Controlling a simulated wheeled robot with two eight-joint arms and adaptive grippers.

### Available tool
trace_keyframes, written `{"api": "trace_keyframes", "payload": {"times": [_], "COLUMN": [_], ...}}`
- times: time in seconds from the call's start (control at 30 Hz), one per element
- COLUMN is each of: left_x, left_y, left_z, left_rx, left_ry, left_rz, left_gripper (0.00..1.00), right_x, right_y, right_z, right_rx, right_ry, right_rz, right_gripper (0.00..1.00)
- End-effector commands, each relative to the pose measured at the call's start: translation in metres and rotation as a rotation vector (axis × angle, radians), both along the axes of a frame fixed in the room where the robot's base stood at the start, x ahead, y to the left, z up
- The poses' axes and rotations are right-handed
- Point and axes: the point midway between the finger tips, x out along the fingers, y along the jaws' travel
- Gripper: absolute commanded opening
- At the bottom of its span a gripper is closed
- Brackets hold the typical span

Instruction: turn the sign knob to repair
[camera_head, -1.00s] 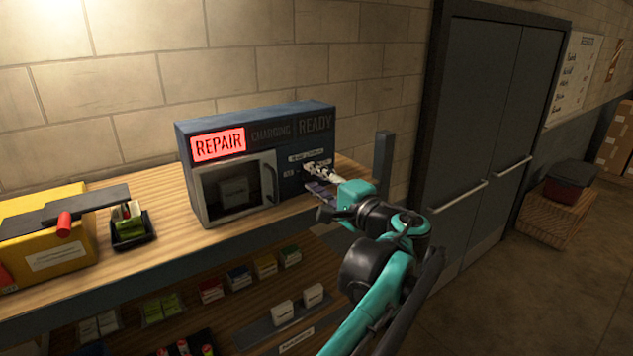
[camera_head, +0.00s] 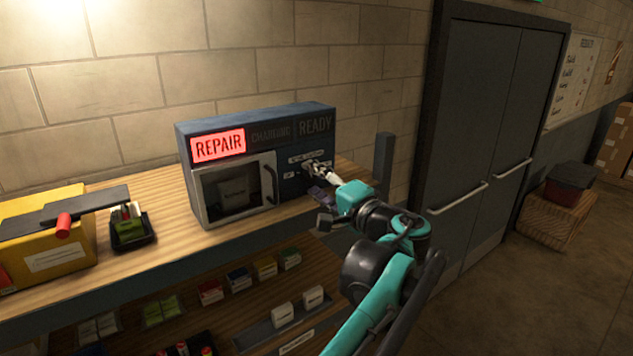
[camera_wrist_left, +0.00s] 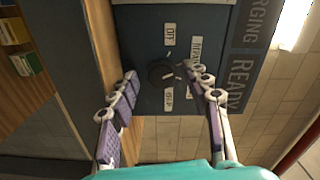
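The sign box (camera_head: 300,152) stands on the wooden bench; its REPAIR panel (camera_head: 218,145) glows red, while CHARGING (camera_head: 270,134) and READY (camera_head: 315,123) are dark. My left gripper (camera_head: 322,180) is in front of the box's right side. In the left wrist view its fingers (camera_wrist_left: 160,108) are spread wide, one on each side of the knob and apart from it. The gripper hides the knob in the head view. My right gripper is out of view.
A yellow box (camera_head: 45,240) and a small black tray (camera_head: 130,232) are on the bench at left. A lower shelf (camera_head: 250,300) holds several small boxes. A grey post (camera_head: 384,160) stands right of the sign box, before double doors (camera_head: 490,130).

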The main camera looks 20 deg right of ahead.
Motion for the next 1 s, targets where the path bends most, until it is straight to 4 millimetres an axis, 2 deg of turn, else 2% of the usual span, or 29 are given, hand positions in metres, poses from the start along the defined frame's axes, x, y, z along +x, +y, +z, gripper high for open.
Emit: {"api": "trace_keyframes", "payload": {"times": [0.27, 0.37, 0.8, 1.0], "left_x": [-0.001, -0.008, -0.091, -0.11], "left_y": [-0.001, -0.004, -0.034, -0.04], "left_z": [0.001, 0.001, 0.0, 0.0], "left_rx": [0.001, 0.001, 0.001, 0.001], "left_ry": [-0.001, -0.001, 0.0, 0.0], "left_rz": [-0.001, -0.003, -0.004, -0.001], "left_gripper": [0.49, 0.49, 0.49, 0.49], "right_x": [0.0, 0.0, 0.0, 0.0], "right_y": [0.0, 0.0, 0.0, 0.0], "right_z": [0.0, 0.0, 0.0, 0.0], "right_rx": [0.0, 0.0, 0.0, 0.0], "right_ry": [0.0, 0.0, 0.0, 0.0], "right_rz": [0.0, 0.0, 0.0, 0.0], "right_gripper": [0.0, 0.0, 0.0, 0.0]}}
